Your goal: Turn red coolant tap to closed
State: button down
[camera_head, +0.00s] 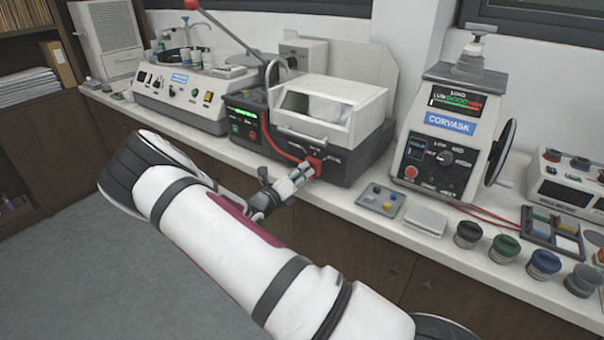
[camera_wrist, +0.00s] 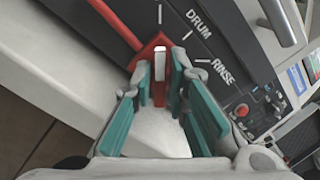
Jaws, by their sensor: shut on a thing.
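The red coolant tap (camera_head: 317,163) is on the low front of the dark machine with the white hood. In the wrist view the tap (camera_wrist: 155,47) has a white strip running up and down, roughly in line with a white tick above it. That tick's label is out of view. The labels DRUM and RINSE stand to the right of the tap. My gripper (camera_head: 303,172) is at the tap. In the wrist view my gripper's green-padded fingers (camera_wrist: 164,78) are on both sides of the tap's red handle, shut on it. The fingers hide part of the handle.
A red hose (camera_head: 272,140) runs along the machine front to the tap. The hood (camera_head: 330,105) is just above my gripper. A small grey tray (camera_head: 378,201) with coloured pieces lies to the right on the bench. The press (camera_head: 450,135) stands further right.

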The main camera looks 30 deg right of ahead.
dwell(0.3)
jog(key=c, duration=1.7)
grip_release()
jog(key=shift+o, duration=0.2)
jog(key=v, duration=1.2)
